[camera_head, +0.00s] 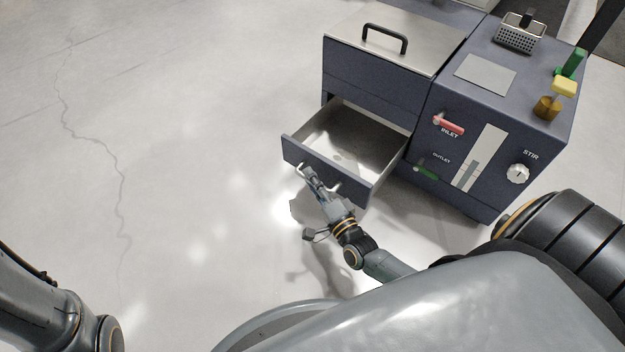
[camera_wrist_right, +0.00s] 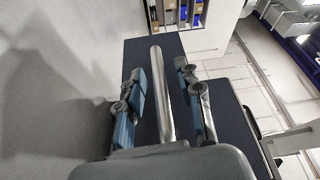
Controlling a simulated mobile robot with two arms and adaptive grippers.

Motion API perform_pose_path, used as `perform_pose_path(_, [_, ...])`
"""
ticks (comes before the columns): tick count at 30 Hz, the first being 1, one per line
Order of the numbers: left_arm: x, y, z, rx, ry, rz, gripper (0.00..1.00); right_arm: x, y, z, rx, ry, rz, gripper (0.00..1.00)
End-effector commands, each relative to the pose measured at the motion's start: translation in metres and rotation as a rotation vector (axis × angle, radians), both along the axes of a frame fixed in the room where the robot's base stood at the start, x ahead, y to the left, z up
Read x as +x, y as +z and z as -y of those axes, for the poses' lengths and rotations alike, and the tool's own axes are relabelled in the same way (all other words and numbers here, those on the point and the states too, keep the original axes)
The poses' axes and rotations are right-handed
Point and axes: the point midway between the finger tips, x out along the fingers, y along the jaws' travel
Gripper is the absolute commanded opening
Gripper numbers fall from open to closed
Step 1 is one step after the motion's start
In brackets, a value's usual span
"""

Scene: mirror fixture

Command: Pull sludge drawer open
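The sludge drawer (camera_head: 369,163) is a dark blue, grey-lined drawer. It stands well out of the lower left of the cabinet (camera_head: 372,81), and its inside looks empty. A pale bar handle (camera_head: 333,188) is on its front and shows as a long metal bar in the right wrist view (camera_wrist_right: 161,95). My right gripper (camera_head: 312,178) is at this handle. In the right wrist view, the bar lies between its two fingers (camera_wrist_right: 159,72), with gaps on both sides. My left arm shows at the lower left, but its gripper is out of view.
The cabinet has a lid with a black handle (camera_head: 385,39), a red inlet lever (camera_head: 448,125), a green outlet lever (camera_head: 426,173) and a stir knob (camera_head: 518,174). A metal basket (camera_head: 520,38) sits on top. The floor to the left is clear, with a crack.

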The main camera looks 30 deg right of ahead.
Motion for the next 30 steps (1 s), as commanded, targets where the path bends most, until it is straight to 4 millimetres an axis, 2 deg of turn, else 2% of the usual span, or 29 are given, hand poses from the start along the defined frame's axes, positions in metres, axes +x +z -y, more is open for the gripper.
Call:
perform_pose_path(5, [0.002, 0.000, 0.001, 0.002, 0.001, -0.004, 0.40, -0.024, -0.003, 0.000, -0.001, 0.000, -0.004, 0.36])
perform_pose_path(12, [0.002, 0.000, 0.001, 0.003, 0.002, -0.006, 0.40, -0.076, -0.007, 0.001, -0.001, 0.001, -0.005, 0.36])
perform_pose_path(18, [0.003, 0.000, 0.001, 0.003, 0.002, -0.006, 0.40, -0.107, -0.009, 0.001, -0.001, 0.000, -0.003, 0.36])
perform_pose_path(23, [0.003, 0.000, 0.001, 0.005, 0.002, -0.007, 0.40, -0.117, -0.009, 0.001, -0.001, 0.001, -0.002, 0.36])
perform_pose_path(30, [0.003, 0.000, 0.001, 0.005, 0.002, -0.007, 0.40, -0.118, -0.009, 0.001, -0.001, 0.000, -0.001, 0.36])
